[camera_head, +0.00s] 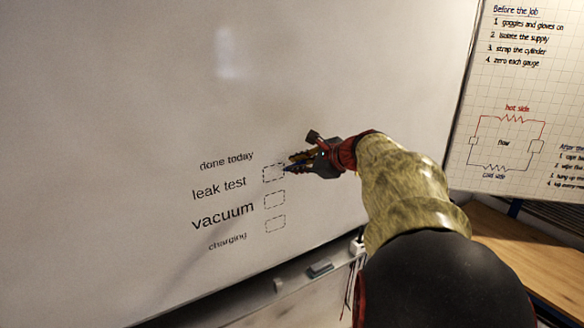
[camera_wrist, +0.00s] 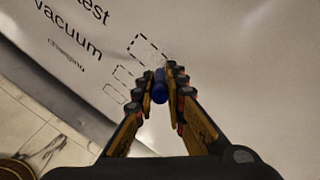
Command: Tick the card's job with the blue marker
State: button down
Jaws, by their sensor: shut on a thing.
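My gripper (camera_head: 297,162) is in front of the whiteboard, with its fingertips beside the top dashed box (camera_head: 273,173), on the "leak test" row. It is shut on the blue marker (camera_wrist: 160,88), seen between the fingertips in the wrist view. Whether the marker's tip touches the board is not clear. The "vacuum" box (camera_head: 274,199) and the "charging" box (camera_head: 275,223) lie below. No tick shows in any of the boxes. The list (camera_head: 224,201) is headed "done today". I cannot make out a job card in either view.
The whiteboard (camera_head: 130,90) fills most of the head view. Its bottom ledge holds a dark eraser (camera_head: 320,269) and a small light object (camera_head: 278,285). A poster (camera_head: 530,90) headed "Before the job" hangs at the right, above a wooden bench top (camera_head: 530,255).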

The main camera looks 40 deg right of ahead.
jog(key=w+a, duration=0.1)
jog(key=a, duration=0.5)
jog(key=shift+w+a, duration=0.25)
jog(key=shift+a, duration=0.1)
dwell(0.5)
jog(key=shift+s+a+b, duration=0.2)
jog(key=shift+s+b, duration=0.15)
jog(key=shift+s, duration=0.6)
jog(key=shift+s+a+b, duration=0.25)
jog(key=shift+s+b, duration=0.05)
jog(key=shift+s, duration=0.7)
jog(key=shift+s+a+b, duration=0.2)
jog(key=shift+s+b, duration=0.15)
jog(key=shift+s, duration=0.6)
jog(key=s, duration=0.3)
jog(key=shift+a+r+b, duration=0.15)
jog(key=shift+a+b, duration=0.15)
jog(key=shift+a, duration=0.15)
